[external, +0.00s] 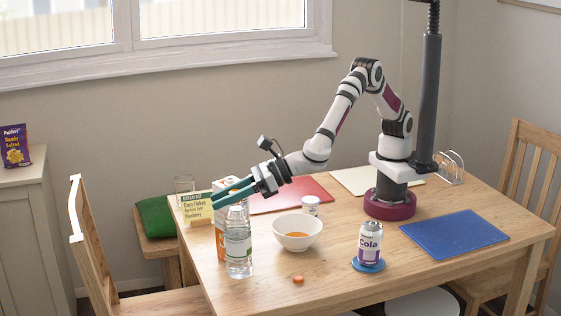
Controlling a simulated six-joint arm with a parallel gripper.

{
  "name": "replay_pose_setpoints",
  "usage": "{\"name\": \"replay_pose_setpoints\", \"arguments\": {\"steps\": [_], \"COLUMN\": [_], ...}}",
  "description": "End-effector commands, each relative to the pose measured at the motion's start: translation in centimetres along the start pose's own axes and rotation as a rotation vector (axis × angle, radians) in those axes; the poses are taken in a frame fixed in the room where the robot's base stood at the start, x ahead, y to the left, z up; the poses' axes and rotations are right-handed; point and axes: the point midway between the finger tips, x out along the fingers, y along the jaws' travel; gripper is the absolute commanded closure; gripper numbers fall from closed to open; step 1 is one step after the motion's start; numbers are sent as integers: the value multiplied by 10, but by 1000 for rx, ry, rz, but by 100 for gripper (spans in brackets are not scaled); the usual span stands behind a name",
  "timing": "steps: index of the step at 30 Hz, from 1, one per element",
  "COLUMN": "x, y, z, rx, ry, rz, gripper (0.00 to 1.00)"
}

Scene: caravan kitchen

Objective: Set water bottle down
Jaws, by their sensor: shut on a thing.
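A clear water bottle (238,250) with a pale label is upright at the left front of the wooden table (340,277).
A cola can (369,244) stands on a blue coaster (368,266). The front centre is mostly clear.

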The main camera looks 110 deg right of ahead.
Motion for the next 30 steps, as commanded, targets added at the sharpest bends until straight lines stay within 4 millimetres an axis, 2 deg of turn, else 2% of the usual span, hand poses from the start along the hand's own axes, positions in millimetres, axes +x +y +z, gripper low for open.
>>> {"name": "replay_pose_setpoints", "arguments": {"steps": [9, 20, 21, 25, 30], "x": [17, 18, 18, 18, 18], "y": [0, 0, 0, 0, 0], "z": [-40, -44, -45, -44, -44], "rx": [1, 2, 1, 1, 1], "ry": [-2, -3, -1, -1, -1], "rz": [-1, -1, -1, -1, -1], "gripper": [100, 100, 56, 34, 34]}}
